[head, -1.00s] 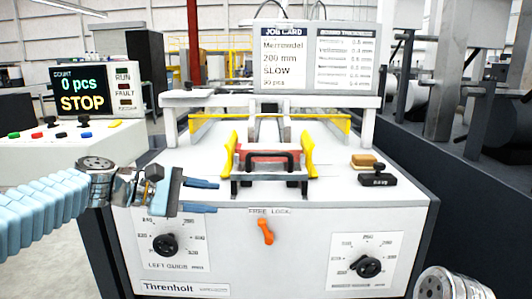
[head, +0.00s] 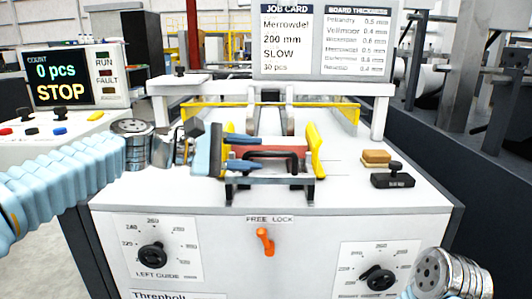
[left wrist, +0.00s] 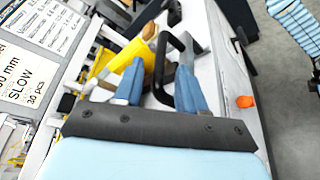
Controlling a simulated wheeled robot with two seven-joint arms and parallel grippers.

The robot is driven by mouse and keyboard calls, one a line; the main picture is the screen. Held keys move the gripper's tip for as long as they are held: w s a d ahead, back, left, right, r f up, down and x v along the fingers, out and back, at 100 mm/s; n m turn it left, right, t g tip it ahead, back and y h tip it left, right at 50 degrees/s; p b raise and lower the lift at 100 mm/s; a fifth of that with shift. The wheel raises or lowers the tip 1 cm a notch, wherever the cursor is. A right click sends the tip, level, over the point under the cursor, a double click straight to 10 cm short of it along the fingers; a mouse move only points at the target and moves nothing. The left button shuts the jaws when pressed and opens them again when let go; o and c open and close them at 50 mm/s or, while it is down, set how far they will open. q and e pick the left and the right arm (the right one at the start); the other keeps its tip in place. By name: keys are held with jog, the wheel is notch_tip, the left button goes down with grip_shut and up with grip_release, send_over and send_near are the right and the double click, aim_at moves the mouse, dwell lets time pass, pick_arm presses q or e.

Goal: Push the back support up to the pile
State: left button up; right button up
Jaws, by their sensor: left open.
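The back support is, as far as I can tell, the dark bracket (head: 268,182) with a black U-shaped handle (head: 290,154) at the front of the white machine's feeder. A red board pile (head: 262,150) shows behind the handle, between two yellow side guides (head: 315,150); the left guide is partly hidden by my gripper. My left gripper (head: 246,152) is open, with its blue fingers pointing right at the handle's left side. In the left wrist view the black handle (left wrist: 183,48) rises just beyond and between the open fingers (left wrist: 158,90); contact cannot be told. My right gripper is out of view.
An orange free lock lever (head: 265,241) is on the front panel, between two black guide knobs (head: 152,256). A tan block (head: 376,157) and a black stamp-like piece (head: 393,177) lie at right. The job card (head: 287,40) stands behind. The control panel (head: 70,85) reads STOP.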

aim_at(257, 154)
pick_arm(q)
jog(key=shift+x, duration=1.95)
grip_shut()
